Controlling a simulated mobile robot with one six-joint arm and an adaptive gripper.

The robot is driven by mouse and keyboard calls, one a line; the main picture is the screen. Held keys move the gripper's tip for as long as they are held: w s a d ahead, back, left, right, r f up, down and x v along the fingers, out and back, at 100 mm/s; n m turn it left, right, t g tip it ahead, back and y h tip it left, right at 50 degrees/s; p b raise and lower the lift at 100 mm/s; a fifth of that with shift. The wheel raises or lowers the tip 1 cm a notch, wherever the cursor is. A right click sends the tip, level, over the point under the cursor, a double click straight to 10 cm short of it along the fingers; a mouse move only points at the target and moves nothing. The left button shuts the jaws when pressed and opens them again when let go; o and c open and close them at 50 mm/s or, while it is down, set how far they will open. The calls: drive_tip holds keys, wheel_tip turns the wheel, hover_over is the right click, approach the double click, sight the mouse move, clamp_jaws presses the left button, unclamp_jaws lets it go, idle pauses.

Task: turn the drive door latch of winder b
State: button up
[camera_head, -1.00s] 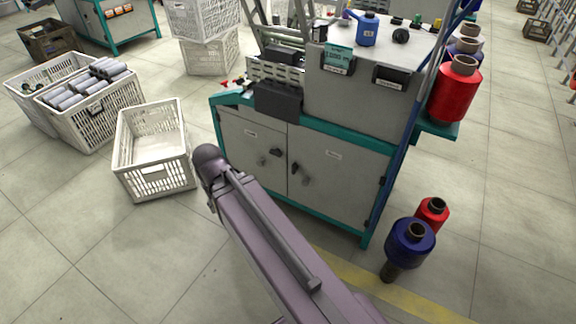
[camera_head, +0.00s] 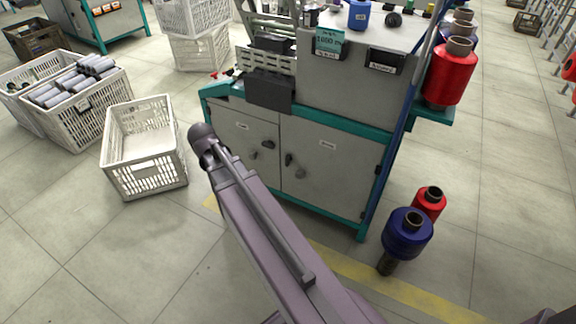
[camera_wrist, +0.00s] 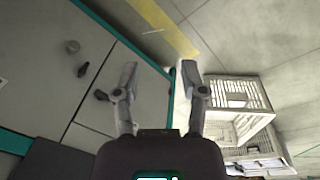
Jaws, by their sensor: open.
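Winder b appears to be the grey and teal machine (camera_head: 345,90) in the middle of the head view. Its cabinet has a left door (camera_head: 235,130) and a right door (camera_head: 335,175), both closed. A dark latch (camera_head: 267,144) sits on the left door, and a dark latch (camera_head: 289,159) sits on the right door. The door labels are too small to read. In the wrist view, my gripper (camera_wrist: 162,85) is open and empty, its fingers in front of the cabinet's edge. One latch (camera_wrist: 101,95) shows just left of its left finger, another (camera_wrist: 82,70) beyond the door seam.
An empty white crate (camera_head: 118,168) stands on the floor left of the winder. A crate of grey bobbins (camera_head: 62,125) is behind it. Blue (camera_head: 408,240) and red (camera_head: 432,208) spools stand at the front right. Open floor lies in front, with a yellow line (camera_head: 400,300).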

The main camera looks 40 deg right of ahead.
drive_tip(key=w+d+f+m+h+b, duration=0.1)
drive_tip(key=w+d+f+m+b, duration=0.2)
drive_tip(key=d, duration=0.4)
drive_tip(key=w+d+f+m+h+b, duration=0.1)
drive_tip(key=w+d+f+b, duration=0.15)
drive_tip(key=w+d, duration=0.3)
drive_tip(key=m+g+h+b, duration=0.1)
drive_tip(key=m+h+b, duration=0.1)
drive_tip(key=m+b, duration=0.25)
approach(287, 159)
drive_tip(key=shift+w+a+r+m, duration=0.25)
drive_tip(key=shift+w+a+r, duration=0.05)
drive_tip(key=shift+w+r, duration=0.5)
drive_tip(key=b+x, duration=1.1)
drive_tip(key=x, duration=0.2)
drive_tip(key=shift+s+f+b, duration=0.15)
drive_tip(key=shift+f+b, duration=0.25)
